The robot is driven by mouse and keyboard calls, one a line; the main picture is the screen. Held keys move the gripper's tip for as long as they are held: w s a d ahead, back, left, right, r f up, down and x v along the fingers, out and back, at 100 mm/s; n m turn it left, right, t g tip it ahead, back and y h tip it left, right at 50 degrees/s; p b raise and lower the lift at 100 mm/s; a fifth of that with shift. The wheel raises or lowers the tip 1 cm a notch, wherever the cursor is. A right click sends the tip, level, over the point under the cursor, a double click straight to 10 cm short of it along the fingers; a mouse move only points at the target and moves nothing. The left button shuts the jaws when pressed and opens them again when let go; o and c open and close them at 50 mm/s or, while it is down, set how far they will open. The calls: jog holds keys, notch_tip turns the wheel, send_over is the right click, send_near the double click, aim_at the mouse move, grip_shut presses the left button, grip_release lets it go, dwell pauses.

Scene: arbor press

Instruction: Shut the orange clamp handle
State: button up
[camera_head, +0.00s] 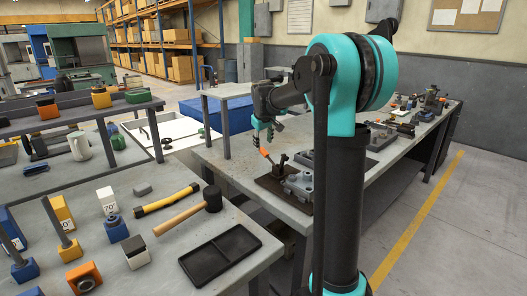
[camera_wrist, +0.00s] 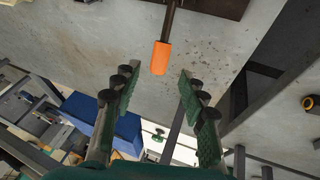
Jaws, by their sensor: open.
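The orange clamp handle (camera_head: 264,152) sticks up at a slant from a dark clamp on a brown base plate (camera_head: 268,187) near the front of the grey workbench. In the wrist view, the orange grip (camera_wrist: 161,58) hangs on a dark rod that runs up to the base plate (camera_wrist: 222,6) at the top edge. My gripper (camera_head: 263,132) is just above the handle's end in the head view. In the wrist view my gripper (camera_wrist: 157,80) is open, with the handle's end just beyond and between the fingertips. I see no contact. The clamp's body is mostly out of the wrist view.
Grey metal fixtures (camera_head: 300,183) stand right beside the clamp, partly behind my arm. A nearer table holds a mallet (camera_head: 190,209), a black tray (camera_head: 220,252) and several blocks. A blue box (camera_wrist: 117,122) lies below the bench edge. The bench left of the clamp is clear.

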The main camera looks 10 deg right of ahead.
aim_at(264, 150)
jog(key=x, duration=0.6)
jog(key=shift+f, duration=0.15)
grip_shut()
